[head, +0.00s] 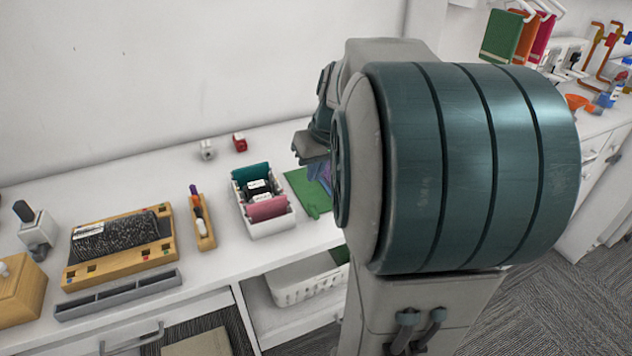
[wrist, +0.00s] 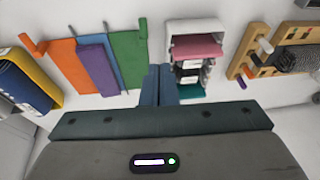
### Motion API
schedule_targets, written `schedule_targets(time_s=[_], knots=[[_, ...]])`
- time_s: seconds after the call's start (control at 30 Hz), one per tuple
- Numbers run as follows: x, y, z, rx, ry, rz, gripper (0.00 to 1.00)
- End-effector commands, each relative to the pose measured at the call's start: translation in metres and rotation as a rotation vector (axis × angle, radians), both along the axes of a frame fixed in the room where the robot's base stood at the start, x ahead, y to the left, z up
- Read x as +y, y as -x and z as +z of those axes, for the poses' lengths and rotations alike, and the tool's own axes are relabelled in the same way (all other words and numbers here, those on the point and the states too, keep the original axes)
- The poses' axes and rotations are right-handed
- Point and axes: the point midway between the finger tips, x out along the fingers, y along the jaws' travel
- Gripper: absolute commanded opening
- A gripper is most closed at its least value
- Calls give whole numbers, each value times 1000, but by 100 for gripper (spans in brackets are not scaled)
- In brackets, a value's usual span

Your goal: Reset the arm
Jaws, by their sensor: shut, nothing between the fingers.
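My arm fills the middle and right of the head view, and its big teal link hides part of the counter. My gripper (wrist: 160,70) points at the counter in the wrist view. Its two fingers are together with nothing between them. In the wrist view the fingertips show between a green sheet (wrist: 128,55) on the left and a white bin (wrist: 196,28) on the right. In the head view the fingers are hidden behind my arm.
The white counter (head: 150,210) holds the bin, a wooden tray with a black patterned item (head: 118,238), a small wooden pen tray (head: 205,235) and a grey trough (head: 118,296). Colored folders (wrist: 95,65) lie left of my fingers. A white basket (head: 310,283) sits below.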

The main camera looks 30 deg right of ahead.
Motion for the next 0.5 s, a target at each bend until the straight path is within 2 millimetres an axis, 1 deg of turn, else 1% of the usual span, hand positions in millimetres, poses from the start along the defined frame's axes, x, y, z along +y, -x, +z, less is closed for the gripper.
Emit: schedule_targets(time_s=[0.1, 0.27, 0.33, 0.37, 0.43, 0.47, 0.5], knots=[[2, 2, 8, -1, 0, 0, 0], [2, 3, 10, 0, 0, -1, 0], [7, 5, 9, 2, 0, 1, 0], [12, 7, 9, 4, 1, 4, 0], [29, 15, 7, 11, 5, 13, 0], [39, 20, 6, 15, 7, 17, 0], [53, 29, 4, 22, 10, 22, 0]])
